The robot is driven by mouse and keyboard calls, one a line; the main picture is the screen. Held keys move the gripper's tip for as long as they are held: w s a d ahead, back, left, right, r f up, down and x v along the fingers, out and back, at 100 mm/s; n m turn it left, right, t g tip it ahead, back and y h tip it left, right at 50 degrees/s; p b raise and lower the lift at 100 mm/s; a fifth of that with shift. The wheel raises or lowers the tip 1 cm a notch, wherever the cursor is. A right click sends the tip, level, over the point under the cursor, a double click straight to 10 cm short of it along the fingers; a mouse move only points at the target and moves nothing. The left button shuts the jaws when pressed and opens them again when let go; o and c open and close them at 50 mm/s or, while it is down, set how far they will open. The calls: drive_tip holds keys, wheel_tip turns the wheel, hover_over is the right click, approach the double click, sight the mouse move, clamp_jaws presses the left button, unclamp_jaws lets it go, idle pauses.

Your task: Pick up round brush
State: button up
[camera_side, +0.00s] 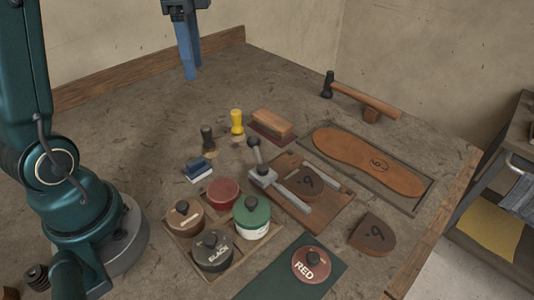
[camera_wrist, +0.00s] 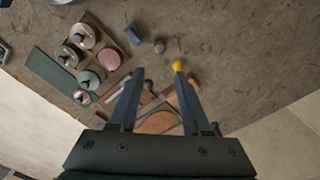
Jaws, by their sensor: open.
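Two small upright round-handled tools, which look like round brushes, stand on the bench. One is yellow (camera_side: 237,122) and the other black (camera_side: 208,138); I cannot tell which one the task names. In the wrist view the yellow one (camera_wrist: 178,66) shows close to the tip of the right finger, and the black one (camera_wrist: 159,46) lies beyond the fingertips. My gripper (camera_side: 191,74) is open and empty, high above the back of the bench. Its two blue fingers (camera_wrist: 158,77) are spread apart in the wrist view. It touches nothing.
A wooden block brush (camera_side: 273,124) lies right of the yellow tool. A blue block (camera_side: 198,168) sits in front of the black one. Several lidded tins stand in a tray (camera_side: 184,245). A hammer (camera_side: 362,96) and sole (camera_side: 368,162) lie right. The back left bench is clear.

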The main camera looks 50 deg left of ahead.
sight(206, 126)
wheel_tip(206, 126, down, 19)
drive_tip(key=shift+f, duration=0.1)
clamp_jaws()
idle(0.6)
drive_tip(key=shift+r, duration=0.5)
wheel_tip(206, 126, up, 4)
drive_tip(key=shift+f, duration=0.2)
drive_tip(key=s+a+r, duration=0.6)
drive_tip(key=s+a, duration=0.2)
drive_tip(key=shift+a+r, duration=0.25)
drive_tip(key=shift+r, duration=0.05)
